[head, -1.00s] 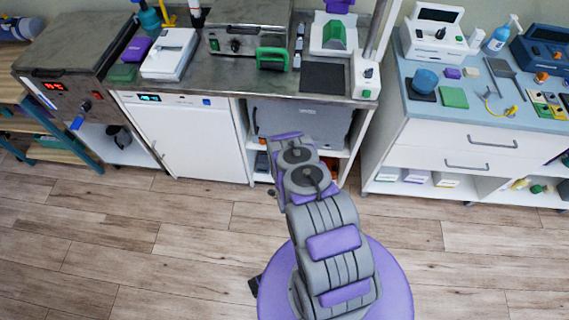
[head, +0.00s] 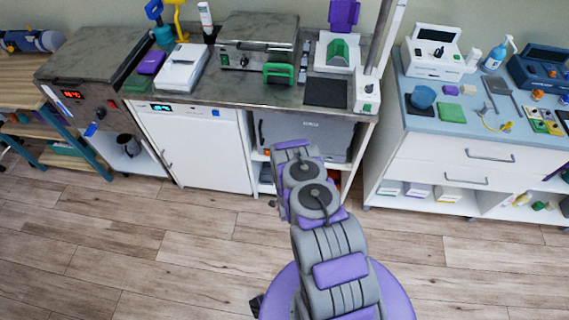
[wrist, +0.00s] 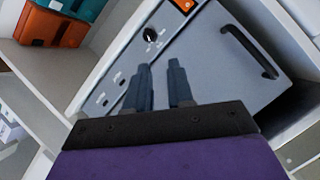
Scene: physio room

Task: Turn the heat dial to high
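A black dial (wrist: 150,34) with a pale mark sits on the grey front panel of a unit in the wrist view. An orange switch (wrist: 184,5) is beside it. I cannot read the markings around the dial. My gripper (wrist: 159,66) has its two dark fingers apart, with only the grey panel showing between them. The fingertips appear just below the dial in the picture; contact with the panel cannot be told. In the head view, my arm reaches toward the grey unit (head: 318,135) under the counter. Its dial cannot be made out there, and my fingers are hidden.
The unit has a dark handle (wrist: 250,52). An orange box (wrist: 45,24) is on a shelf beside it. Above, the counter holds a hot-plate-like unit (head: 258,42) and a black mat (head: 326,92). A white drawer cabinet (head: 430,165) stands right. The wooden floor in front is clear.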

